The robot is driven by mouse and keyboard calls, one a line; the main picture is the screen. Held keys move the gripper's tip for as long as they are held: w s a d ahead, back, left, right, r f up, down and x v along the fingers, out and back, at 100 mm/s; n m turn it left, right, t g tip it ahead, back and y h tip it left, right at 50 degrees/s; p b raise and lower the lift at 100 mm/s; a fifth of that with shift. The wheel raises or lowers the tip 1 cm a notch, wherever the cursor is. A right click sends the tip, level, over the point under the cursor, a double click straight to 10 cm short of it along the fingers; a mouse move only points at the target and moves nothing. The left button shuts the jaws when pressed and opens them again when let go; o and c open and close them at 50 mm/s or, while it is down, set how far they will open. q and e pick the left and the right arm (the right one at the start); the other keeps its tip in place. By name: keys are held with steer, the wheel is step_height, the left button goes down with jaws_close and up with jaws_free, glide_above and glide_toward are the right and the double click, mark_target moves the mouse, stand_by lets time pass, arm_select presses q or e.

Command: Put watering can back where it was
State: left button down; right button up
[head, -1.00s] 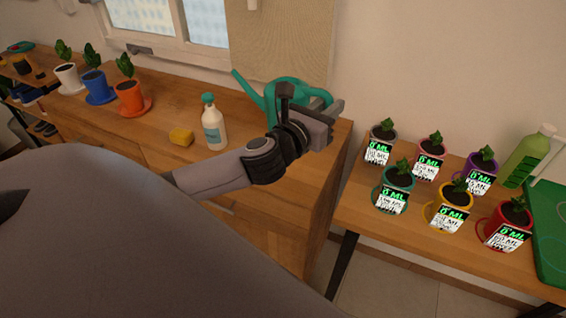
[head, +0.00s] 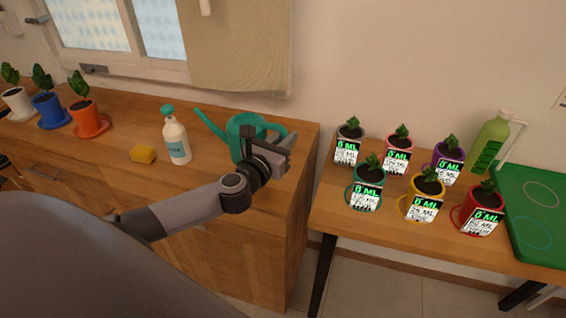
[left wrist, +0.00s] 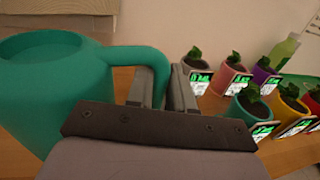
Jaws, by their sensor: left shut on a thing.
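The teal watering can (head: 232,138) is at the right end of the wooden cabinet, upright, with its spout pointing left. In the head view my left gripper (head: 276,143) is at its handle, on the right side of the can. In the left wrist view the can (left wrist: 50,85) fills the left side, and its handle passes between the fingers of my left gripper (left wrist: 163,88), which is shut on it. The can's base is partly hidden by my gripper, so I cannot tell whether it touches the cabinet top. My right gripper is not in view.
The lower table (head: 400,228) at right holds several labelled pots, a green bottle (head: 490,145) and a green mat (head: 535,205).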

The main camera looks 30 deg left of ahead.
arm_select(q)
steer(key=shift+f+b, duration=0.95)
steer(key=shift+f, duration=1.8)
steer(key=c, duration=1)
jaws_free()
steer(key=shift+f, duration=0.1)
